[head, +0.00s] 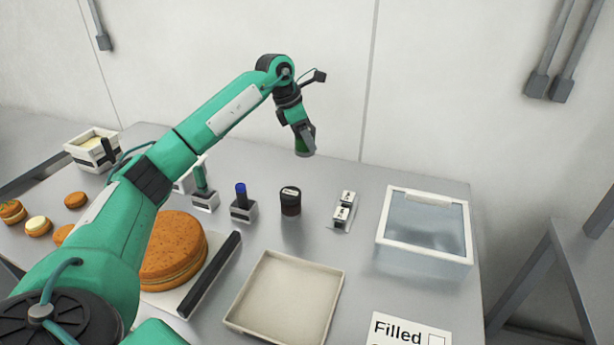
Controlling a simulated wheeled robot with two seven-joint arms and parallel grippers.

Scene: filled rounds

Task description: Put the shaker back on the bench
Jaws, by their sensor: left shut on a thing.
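My left gripper (302,132) is shut on the shaker (305,149), a small cylinder with a grey lower end, partly hidden by the fingers. It holds the shaker in the air near the bench's back edge, against the pale wall in the picture. The grey metal bench (370,295) stretches below. My right gripper is not in view.
A dark jar (290,201), a blue-topped tool in a holder (242,203) and a small white two-part block (344,211) stand mid-bench. An empty beige tray (285,297), a clear lidded box (425,228), a large round cake (174,249) and a "Filled" card (405,331) surround them.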

